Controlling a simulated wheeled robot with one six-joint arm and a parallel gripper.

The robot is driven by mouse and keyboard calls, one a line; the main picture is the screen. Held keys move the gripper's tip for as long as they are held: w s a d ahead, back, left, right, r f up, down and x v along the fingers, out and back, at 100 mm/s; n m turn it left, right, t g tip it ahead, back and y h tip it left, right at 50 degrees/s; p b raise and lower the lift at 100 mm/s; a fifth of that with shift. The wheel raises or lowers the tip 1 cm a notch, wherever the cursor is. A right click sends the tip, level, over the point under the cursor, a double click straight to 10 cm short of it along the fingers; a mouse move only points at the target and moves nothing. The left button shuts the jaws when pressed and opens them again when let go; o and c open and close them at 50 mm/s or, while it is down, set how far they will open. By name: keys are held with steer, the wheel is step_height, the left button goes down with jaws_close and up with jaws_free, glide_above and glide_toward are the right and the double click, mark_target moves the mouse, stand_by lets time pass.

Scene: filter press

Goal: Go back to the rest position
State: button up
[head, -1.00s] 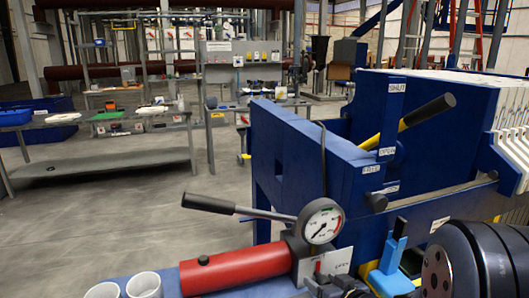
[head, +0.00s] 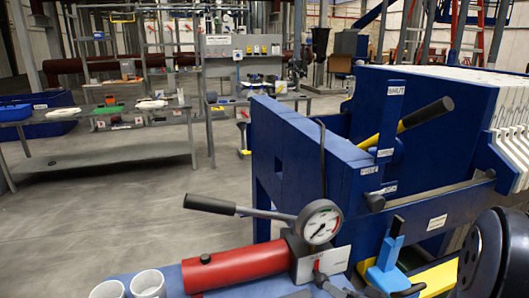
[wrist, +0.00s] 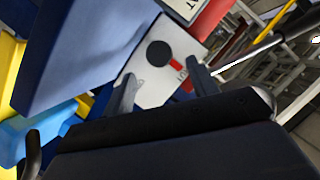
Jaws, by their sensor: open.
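My gripper (wrist: 162,88) shows in the wrist view, its two fingers spread apart with nothing between them. Beyond the fingers is a pale block with a black round knob (wrist: 160,54) and a red mark. I cannot tell the distance from the fingers to it.
A red hand pump (head: 238,268) with a gauge (head: 320,222) and black-gripped lever (head: 210,204) stands in front. White cups (head: 147,284) are at its left. The blue press frame (head: 300,160) fills the right, with a yellow-and-black handle (head: 410,120). Open floor (head: 120,215) lies left.

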steer(key=shift+v, duration=1.65)
steer(key=shift+s+f, duration=0.1)
